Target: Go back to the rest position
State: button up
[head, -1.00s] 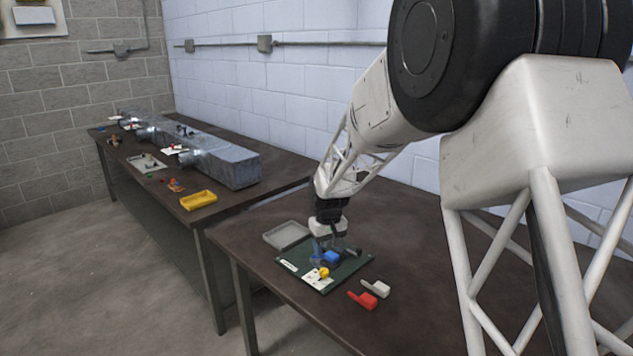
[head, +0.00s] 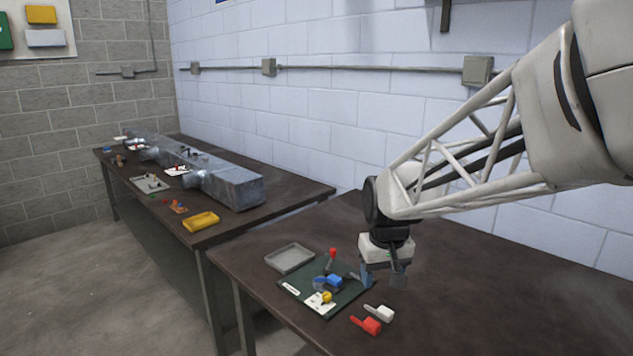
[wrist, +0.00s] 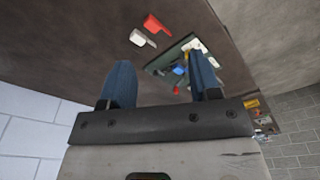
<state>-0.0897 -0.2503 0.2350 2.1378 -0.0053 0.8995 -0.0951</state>
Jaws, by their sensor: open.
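My gripper (head: 383,277) hangs over the near table, just right of the dark green board (head: 350,295). In the wrist view its two blue fingers (wrist: 165,85) stand wide apart with nothing between them. On the board are a blue piece (head: 334,281), a yellow piece (head: 326,297), an upright piece with a red top (head: 332,253) and a white card (head: 317,306). A red piece (head: 367,325) and a white piece (head: 380,312) lie on the table in front of the board. The wrist view also shows the red piece (wrist: 155,24) and white piece (wrist: 138,38).
A grey tray (head: 290,258) lies behind the board. The near table (head: 470,300) is bare to the right. The far table holds a metal duct (head: 225,185) and a yellow tray (head: 201,222). A white block wall (head: 330,130) with conduit stands behind.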

jog(key=s+d+m, duration=0.1)
jog(key=s+d, duration=0.1)
jog(key=s, duration=1)
jog(key=s+d+r+m+t, duration=0.1)
jog(key=s+d, duration=0.2)
jog(key=s, duration=0.9)
